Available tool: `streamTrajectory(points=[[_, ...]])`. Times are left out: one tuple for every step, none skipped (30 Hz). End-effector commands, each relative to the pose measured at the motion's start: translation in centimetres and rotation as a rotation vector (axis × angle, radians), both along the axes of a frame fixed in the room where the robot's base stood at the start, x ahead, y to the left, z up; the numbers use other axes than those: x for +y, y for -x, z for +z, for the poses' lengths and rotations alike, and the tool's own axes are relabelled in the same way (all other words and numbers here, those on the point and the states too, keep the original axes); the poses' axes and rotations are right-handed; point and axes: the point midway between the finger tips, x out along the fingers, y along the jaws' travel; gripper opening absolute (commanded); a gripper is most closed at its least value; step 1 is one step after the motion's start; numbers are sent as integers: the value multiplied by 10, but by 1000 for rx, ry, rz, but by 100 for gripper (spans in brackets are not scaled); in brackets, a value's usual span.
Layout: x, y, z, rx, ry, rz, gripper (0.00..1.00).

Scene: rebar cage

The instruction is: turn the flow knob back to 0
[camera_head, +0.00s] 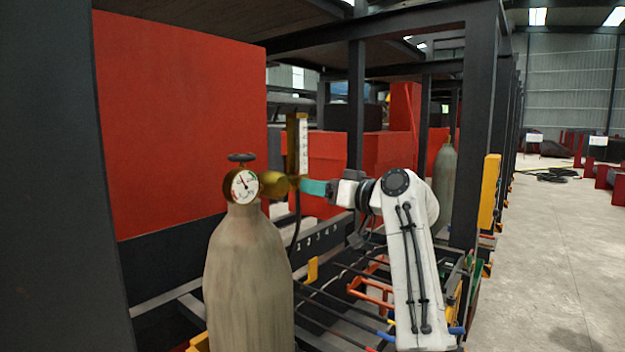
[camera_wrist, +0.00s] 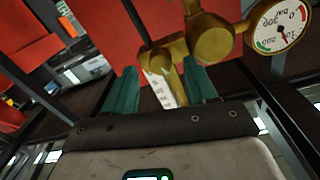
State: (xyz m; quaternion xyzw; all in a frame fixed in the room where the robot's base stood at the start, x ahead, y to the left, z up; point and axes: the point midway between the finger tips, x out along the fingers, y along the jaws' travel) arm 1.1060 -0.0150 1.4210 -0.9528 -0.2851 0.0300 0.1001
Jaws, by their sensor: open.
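A grey gas bottle (camera_head: 248,280) stands upright with a brass regulator (camera_head: 274,184) on top. Its round gauge (camera_head: 244,186) faces the head camera and also shows in the wrist view (camera_wrist: 280,27). A flow tube with a white scale (camera_head: 303,145) rises from the regulator's right side. My gripper (camera_head: 301,187) is at the foot of this tube. In the wrist view, its teal fingers (camera_wrist: 159,68) are apart, with brass fittings (camera_wrist: 176,48) and the scale between or just beyond them. I cannot clearly make out the flow knob or its setting; contact is unclear.
A dark handwheel (camera_head: 241,157) sits above the gauge. Large red panels (camera_head: 180,120) and dark frame posts (camera_head: 484,130) surround the bottle. Bars and coloured parts (camera_head: 372,296) lie below my arm.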

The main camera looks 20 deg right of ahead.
Motion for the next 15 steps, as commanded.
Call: streamTrajectory(points=[[4,-6,2,2,-1,1,56],[6,-8,2,1,0,1,56],[8,-11,2,1,0,1,56],[9,-13,2,0,-1,1,56],[10,-15,2,1,-1,0,56],[11,-17,1,1,-1,0,56],[12,-18,1,0,0,0,56],[12,-19,0,0,0,0,56],[13,-20,0,0,0,0,56],[13,-20,0,1,1,0,56],[13,-21,-1,0,0,0,56],[13,-21,-1,0,0,0,56],[13,-21,-1,0,0,0,56],[13,-21,-1,0,0,0,56],[13,-21,-1,-1,1,0,56]])
